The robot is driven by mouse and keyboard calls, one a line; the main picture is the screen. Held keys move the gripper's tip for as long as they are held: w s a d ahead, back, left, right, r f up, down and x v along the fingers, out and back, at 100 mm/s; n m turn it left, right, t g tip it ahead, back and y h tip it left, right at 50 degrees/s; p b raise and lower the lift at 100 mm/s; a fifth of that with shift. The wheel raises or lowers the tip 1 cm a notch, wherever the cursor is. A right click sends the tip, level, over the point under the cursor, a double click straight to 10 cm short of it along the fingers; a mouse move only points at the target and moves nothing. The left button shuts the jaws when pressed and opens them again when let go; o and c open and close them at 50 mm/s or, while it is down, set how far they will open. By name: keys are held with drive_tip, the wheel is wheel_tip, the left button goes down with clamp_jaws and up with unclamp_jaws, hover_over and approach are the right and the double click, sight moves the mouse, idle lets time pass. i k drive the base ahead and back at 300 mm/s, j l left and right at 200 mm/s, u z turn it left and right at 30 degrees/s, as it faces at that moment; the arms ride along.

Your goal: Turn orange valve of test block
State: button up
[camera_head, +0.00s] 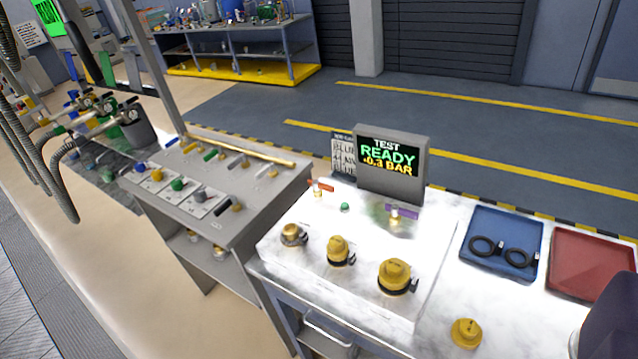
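The test block is a white, brightly lit block (370,253) on a bench at the lower middle. The orange valve (320,187) is a small orange lever on a brass stem at the block's back left. A purple-handled valve (402,212) stands to its right, with a small green button (344,207) between them. Three brass fittings line the front: left (292,235), middle (339,250) and right (396,276). The display (393,165) behind reads "TEST READY -0.3 BAR". My gripper's fingers are not in view. A dark rounded shape, possibly mine, cuts the lower right corner.
A blue tray (478,268) with two black rings and a red tray (590,284) lie to the right. A loose brass cap (466,333) sits on the white bench top. A grey panel (262,203) with coloured valves stands left. Open floor lies behind.

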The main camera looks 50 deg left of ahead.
sight(316, 185)
drive_tip(key=i+j, duration=0.3)
drive_tip(key=j, duration=0.25)
drive_tip(key=i+j+u, duration=0.1)
drive_tip(key=i+j, duration=0.25)
drive_tip(key=j, duration=0.15)
drive_tip(key=i+j, duration=0.35)
drive_tip(key=j, duration=0.2)
drive_tip(key=i+j+u, duration=0.1)
drive_tip(key=i+j, duration=0.25)
drive_tip(key=j, duration=0.15)
